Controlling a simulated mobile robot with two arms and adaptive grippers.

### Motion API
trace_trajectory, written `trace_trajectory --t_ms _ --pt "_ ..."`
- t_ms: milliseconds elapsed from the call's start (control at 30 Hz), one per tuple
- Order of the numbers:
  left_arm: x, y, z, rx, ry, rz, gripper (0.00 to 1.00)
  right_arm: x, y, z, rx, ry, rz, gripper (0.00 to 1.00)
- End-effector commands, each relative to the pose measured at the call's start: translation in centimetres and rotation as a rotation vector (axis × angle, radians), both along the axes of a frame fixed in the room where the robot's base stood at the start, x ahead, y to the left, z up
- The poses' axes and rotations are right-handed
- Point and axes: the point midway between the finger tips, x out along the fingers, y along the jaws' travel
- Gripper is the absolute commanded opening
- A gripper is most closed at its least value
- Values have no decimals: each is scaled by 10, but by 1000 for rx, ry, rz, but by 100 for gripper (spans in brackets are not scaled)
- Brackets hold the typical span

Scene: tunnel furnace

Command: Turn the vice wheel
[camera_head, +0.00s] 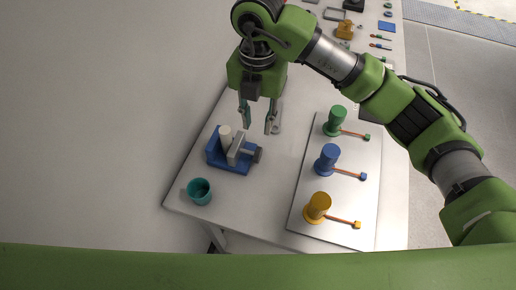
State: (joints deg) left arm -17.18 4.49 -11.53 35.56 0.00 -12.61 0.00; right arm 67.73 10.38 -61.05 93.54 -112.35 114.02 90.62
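The vice (228,161) has a blue base and grey jaws and stands near the left edge of the table. A pale cylinder (226,136) stands upright at its jaws; I cannot tell how firmly it is held. The dark grey vice wheel (257,155) is on the vice's right side. My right gripper (258,121) points down above and behind the wheel in the picture. Its two fingers are apart with nothing visible between them, and they look clear of the wheel. My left gripper is not in view.
A teal cup (199,192) stands in front of the vice. A grey plate (351,205) to the right carries green (335,120), blue (326,160) and orange (318,206) valve-like pieces with levers. Tools and small parts lie at the table's far end. Bare table lies between vice and plate.

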Motion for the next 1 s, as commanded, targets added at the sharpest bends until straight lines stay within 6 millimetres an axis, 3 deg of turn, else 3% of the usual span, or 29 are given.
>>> trace_trajectory --t_ms 167,633,800,1000 --pt "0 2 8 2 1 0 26 0 -3 -19 -10 3 -5 26" --pt "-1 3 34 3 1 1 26 -1 -2 -112 -6 3 -1 26" --pt "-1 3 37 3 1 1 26 -1 -1 -130 -5 2 -2 26" --pt "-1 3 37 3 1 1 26 0 -1 -136 -3 -1 1 26"
